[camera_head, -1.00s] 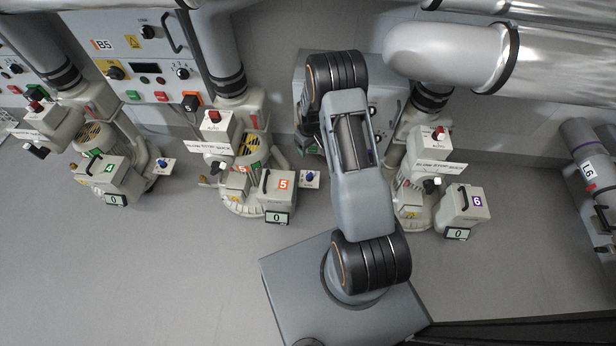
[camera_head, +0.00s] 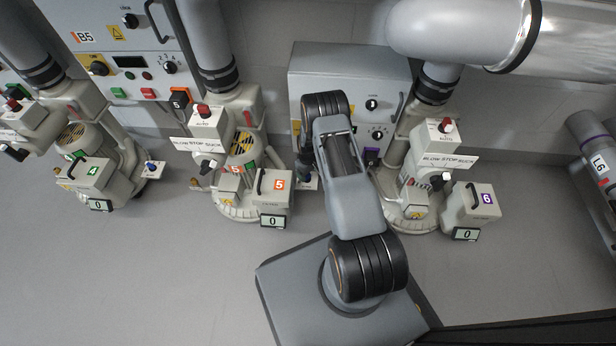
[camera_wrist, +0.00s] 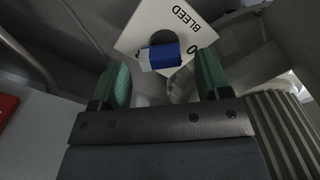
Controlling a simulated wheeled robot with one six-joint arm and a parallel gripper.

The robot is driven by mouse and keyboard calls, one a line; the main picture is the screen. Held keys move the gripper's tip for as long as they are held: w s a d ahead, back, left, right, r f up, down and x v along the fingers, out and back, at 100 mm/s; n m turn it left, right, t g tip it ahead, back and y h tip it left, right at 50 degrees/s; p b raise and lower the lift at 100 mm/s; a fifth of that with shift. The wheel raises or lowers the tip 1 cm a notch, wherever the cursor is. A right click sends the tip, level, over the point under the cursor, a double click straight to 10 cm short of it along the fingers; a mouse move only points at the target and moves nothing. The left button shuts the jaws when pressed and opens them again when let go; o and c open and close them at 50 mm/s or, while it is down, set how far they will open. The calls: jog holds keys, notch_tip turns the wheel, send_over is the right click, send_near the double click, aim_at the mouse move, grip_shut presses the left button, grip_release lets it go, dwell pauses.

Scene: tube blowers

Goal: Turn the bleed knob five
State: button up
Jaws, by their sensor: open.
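In the wrist view a blue bleed knob (camera_wrist: 162,56) with a white end sits on a white plate marked BLEED (camera_wrist: 174,22). My gripper (camera_wrist: 162,76) is open, its green fingers to the left and right of the knob. The knob appears just beyond or between the fingertips; its depth is hard to tell. In the head view blower five (camera_head: 272,188) has an orange 5 label and a display reading 0. My arm covers its bleed knob there, and only part of the small white plate (camera_head: 311,184) shows.
Blower four (camera_head: 92,176) stands to the left with its own blue knob (camera_head: 151,166). Blower six (camera_head: 468,208) stands to the right. Control boxes (camera_head: 130,55) line the wall behind. A red part (camera_wrist: 8,105) shows at the wrist view's left edge. The front floor is clear.

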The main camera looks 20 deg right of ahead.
jog(key=shift+f, duration=0.95)
jog(key=c, duration=0.9)
